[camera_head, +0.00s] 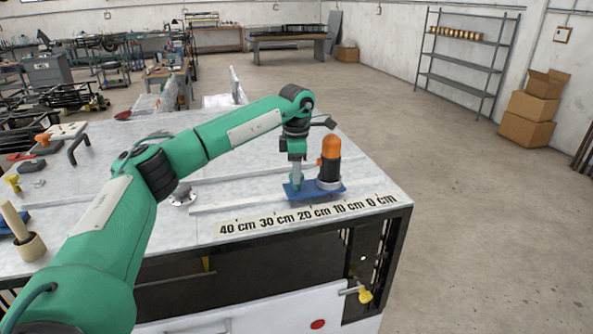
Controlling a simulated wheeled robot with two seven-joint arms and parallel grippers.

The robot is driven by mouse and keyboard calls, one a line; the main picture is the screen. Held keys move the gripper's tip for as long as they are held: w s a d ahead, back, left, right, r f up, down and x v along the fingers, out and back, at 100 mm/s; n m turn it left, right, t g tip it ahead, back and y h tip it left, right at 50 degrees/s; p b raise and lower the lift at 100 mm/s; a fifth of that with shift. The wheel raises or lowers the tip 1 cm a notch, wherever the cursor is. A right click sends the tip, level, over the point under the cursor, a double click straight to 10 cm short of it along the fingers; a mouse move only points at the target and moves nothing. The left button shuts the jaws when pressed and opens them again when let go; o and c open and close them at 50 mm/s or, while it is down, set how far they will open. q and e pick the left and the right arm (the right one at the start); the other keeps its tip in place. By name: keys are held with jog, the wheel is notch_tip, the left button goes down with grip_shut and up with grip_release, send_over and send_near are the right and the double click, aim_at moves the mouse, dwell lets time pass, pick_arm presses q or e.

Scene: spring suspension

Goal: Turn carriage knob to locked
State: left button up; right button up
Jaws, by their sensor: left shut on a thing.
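A blue carriage plate (324,195) sits on the bench rail near the printed centimetre scale, around the 10 to 20 cm marks. An upright orange and black cylinder (330,160) stands on its right part. My left gripper (296,184) points straight down at the left part of the plate, just left of the cylinder. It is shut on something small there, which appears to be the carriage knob. The knob is hidden by the fingers, so its turn cannot be read. My right gripper is not in view.
The scale strip (310,212) runs along the bench's front edge. A flanged metal piece (182,194) stands left of the carriage. A mallet (22,234) and small tools lie at the far left. A yellow handle (364,295) sticks out below the bench top.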

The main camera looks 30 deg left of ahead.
pick_arm(q)
jog(key=o, duration=1)
jog(key=shift+r, duration=0.1)
jog(key=shift+r, duration=0.3)
notch_tip(320, 180, up, 13)
jog(key=b, duration=0.3)
jog(key=shift+b, duration=0.35)
